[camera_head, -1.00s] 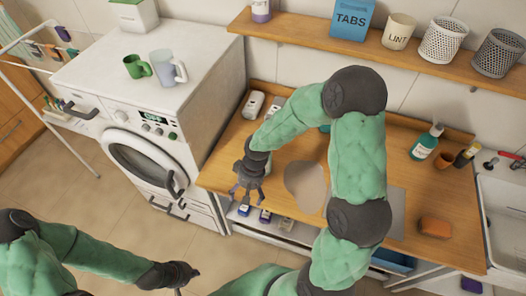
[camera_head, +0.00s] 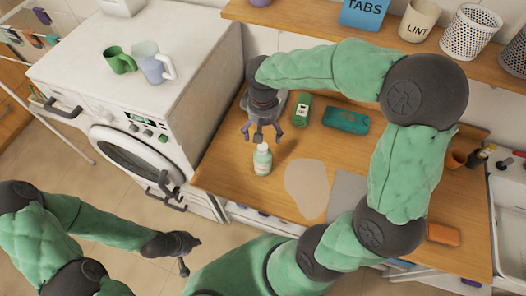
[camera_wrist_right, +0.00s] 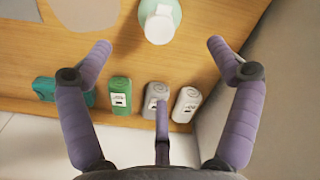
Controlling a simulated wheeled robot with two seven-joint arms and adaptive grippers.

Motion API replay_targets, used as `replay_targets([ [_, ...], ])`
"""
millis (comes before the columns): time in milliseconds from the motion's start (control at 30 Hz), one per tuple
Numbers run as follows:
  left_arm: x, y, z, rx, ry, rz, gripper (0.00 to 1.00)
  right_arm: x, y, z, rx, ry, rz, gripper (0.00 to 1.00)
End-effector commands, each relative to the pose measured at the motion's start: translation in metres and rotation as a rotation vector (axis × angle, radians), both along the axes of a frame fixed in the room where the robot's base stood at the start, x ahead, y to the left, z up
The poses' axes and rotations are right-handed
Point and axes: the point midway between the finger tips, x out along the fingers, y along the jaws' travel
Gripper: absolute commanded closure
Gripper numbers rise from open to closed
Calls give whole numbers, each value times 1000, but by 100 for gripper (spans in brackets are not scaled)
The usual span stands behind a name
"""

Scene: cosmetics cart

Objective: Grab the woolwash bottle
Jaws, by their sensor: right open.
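A pale green bottle with a white cap (camera_head: 262,160) stands upright on the wooden counter; its label is too small to read, so I cannot confirm it is the woolwash. In the wrist view the bottle lies beyond the fingertips. My left gripper (camera_head: 186,252) is low at the left, away from the counter; its finger opening is unclear.
A green container (camera_head: 302,108) and a teal pack (camera_head: 345,120) stand behind the bottle. Two grey containers (camera_wrist_right: 156,100) (camera_wrist_right: 186,104) are beside the green one. A washing machine (camera_head: 130,85) is left; a shelf (camera_head: 300,28) runs above. My right arm hides part of the counter.

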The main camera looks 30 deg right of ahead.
Motion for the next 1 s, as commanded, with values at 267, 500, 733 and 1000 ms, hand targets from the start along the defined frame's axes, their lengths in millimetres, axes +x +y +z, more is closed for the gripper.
replay_targets([
  [267, -1, 0, -5, 0, 2, 0, 100, -1, 0, -41, 0, 4, 0, 10],
  [500, -1, 0, -7, 0, 1, 1, 100, -3, 2, -56, 1, 4, 0, 10],
  [733, -1, 0, -11, 0, 1, 1, 100, -8, 6, -88, 1, 5, 0, 10],
  [1000, -1, 0, -12, 0, 1, 1, 100, -7, 6, -102, 1, 2, 0, 10],
])
